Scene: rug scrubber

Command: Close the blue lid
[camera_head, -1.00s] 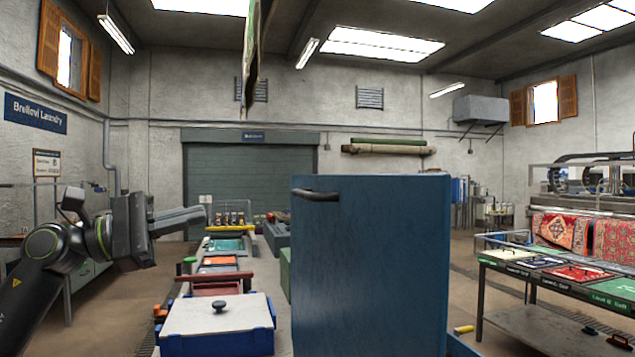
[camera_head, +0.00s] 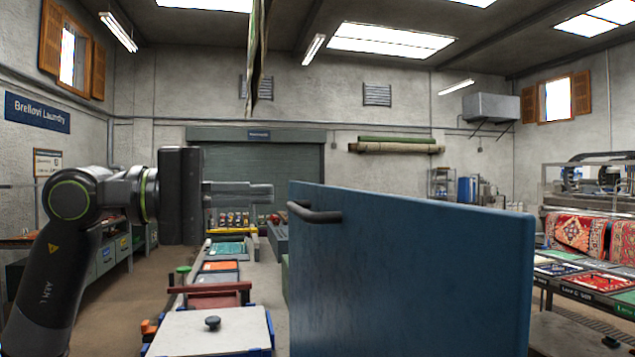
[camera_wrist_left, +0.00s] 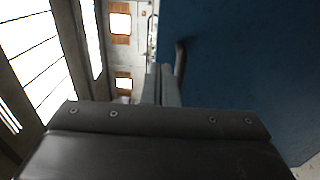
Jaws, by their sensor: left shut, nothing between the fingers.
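The blue lid (camera_head: 410,270) stands raised, nearly upright, as a large panel in the middle and right of the head view. A dark bar handle (camera_head: 314,213) sits near its top left edge. My left gripper (camera_head: 268,190) is shut and empty, just left of the lid and near the handle's height. In the left wrist view the shut fingers (camera_wrist_left: 162,82) point along the blue lid (camera_wrist_left: 235,70), beside the dark handle (camera_wrist_left: 181,62). I cannot tell whether they touch. My right gripper is not in view.
A box with a white lid and dark knob (camera_head: 212,323) stands at the lower left of the lid. Behind it are a red-barred item (camera_head: 215,292) and several trays. A table with red and green panels (camera_head: 585,283) is at the right.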

